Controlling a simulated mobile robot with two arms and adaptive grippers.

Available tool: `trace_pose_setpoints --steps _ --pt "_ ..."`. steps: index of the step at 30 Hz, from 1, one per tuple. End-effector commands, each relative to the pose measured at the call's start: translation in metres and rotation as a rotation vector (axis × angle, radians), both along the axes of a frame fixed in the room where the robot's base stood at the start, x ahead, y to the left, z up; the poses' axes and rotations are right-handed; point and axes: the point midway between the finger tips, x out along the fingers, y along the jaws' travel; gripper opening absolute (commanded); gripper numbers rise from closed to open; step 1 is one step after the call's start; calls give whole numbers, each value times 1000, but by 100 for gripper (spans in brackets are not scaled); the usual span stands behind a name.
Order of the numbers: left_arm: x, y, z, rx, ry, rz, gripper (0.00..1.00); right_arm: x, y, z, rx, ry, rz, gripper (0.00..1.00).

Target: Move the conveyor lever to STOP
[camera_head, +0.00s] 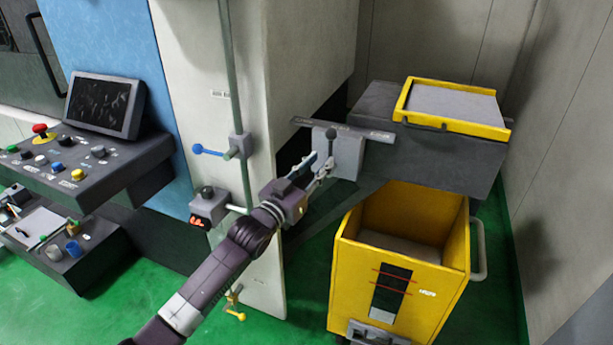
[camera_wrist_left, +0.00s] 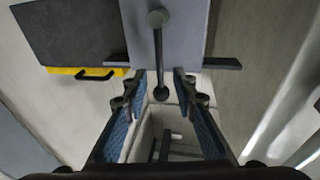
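The conveyor lever (camera_head: 331,133) is a dark rod with a black ball knob, standing about upright in front of a light grey box (camera_head: 348,158). In the left wrist view the lever (camera_wrist_left: 159,60) runs from a round grey pivot to its black knob. My left gripper (camera_head: 317,166) is in front of the box, close to the lever. Its two blue-padded fingers (camera_wrist_left: 160,85) are spread apart, with the knob end between them; I see no contact with either finger. Marks on the bar (camera_head: 375,134) behind the lever are too small to read. My right gripper is out of view.
A dark conveyor housing (camera_head: 455,160) with a yellow-framed tray (camera_head: 407,100) extends right of the box. A yellow bin (camera_head: 345,275) stands below it. The control panel (camera_head: 130,157) is farther left.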

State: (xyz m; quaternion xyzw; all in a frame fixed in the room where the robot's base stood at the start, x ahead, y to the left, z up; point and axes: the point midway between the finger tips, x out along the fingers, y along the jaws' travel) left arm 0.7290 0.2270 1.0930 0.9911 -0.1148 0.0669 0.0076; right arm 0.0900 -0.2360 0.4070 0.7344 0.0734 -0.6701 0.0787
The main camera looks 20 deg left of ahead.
Motion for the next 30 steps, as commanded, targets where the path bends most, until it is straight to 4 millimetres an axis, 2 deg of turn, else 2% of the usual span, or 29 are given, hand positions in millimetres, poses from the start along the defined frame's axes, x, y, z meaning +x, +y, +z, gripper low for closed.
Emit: trace_pose_setpoints --steps 1,6,12,28,30 --pt "-10 2 -3 0 2 0 26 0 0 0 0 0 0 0" --pt "-37 8 -6 0 2 0 26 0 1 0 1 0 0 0" --pt "-53 12 -8 -1 0 0 26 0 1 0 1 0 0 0" --pt "-56 13 -8 -1 0 0 26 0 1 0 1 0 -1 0" --pt "-56 14 -13 0 8 3 26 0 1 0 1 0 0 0"
